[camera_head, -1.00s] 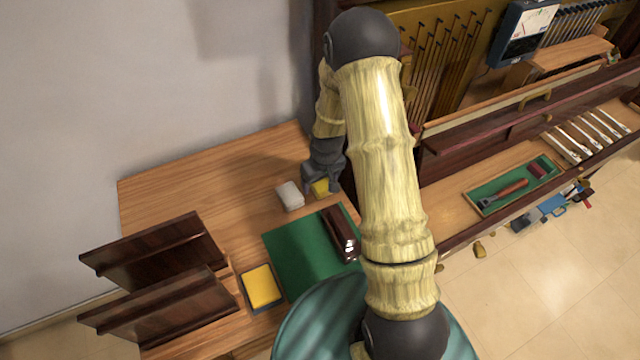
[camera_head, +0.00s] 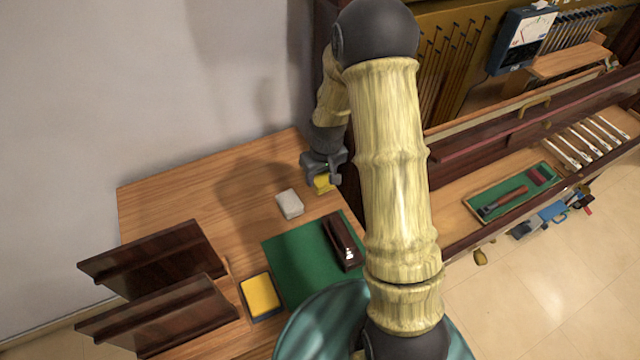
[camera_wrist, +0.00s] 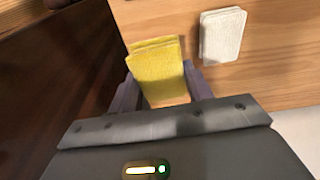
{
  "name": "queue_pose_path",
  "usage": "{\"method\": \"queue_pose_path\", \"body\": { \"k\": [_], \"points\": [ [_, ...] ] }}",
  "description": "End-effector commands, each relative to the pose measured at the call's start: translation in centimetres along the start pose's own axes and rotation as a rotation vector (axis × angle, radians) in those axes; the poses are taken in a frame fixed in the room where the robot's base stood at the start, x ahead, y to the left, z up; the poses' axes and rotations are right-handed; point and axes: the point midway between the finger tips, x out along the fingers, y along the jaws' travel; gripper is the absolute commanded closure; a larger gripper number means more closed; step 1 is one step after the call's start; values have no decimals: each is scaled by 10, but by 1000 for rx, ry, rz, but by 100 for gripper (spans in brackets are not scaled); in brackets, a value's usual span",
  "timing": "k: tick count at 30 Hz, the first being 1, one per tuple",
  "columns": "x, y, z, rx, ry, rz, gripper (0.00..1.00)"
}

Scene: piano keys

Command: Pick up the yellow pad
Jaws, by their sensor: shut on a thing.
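The yellow pad (camera_head: 322,184) is between the fingers of my gripper (camera_head: 322,179), near the far right corner of the wooden table. In the wrist view the yellow pad (camera_wrist: 158,72) sits between the two purple-grey fingers of my gripper (camera_wrist: 162,85), which are shut on it. A white pad (camera_head: 289,204) lies on the table to the left of my gripper; it also shows in the wrist view (camera_wrist: 222,35). From the head view I cannot tell exactly how far the yellow pad is above the table.
A green mat (camera_head: 290,252) holds a dark wooden block (camera_head: 341,243). A tray with a yellow sheet (camera_head: 261,295) and a dark wooden rack (camera_head: 160,285) are at the near left. The piano with its green tool tray (camera_head: 515,190) stands right. The left table middle is clear.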

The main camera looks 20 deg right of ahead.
Motion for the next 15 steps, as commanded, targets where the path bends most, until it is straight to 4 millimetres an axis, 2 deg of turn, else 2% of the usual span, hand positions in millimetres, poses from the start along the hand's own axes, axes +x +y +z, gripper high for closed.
{"method": "queue_pose_path", "body": {
  "k": [3, 6, 15],
  "points": [
    [-22, 0, -4, 0, 5, 2, 72],
    [-34, 0, -6, 0, 3, 1, 72],
    [-40, 0, -6, -1, 0, 0, 72]
  ]
}}
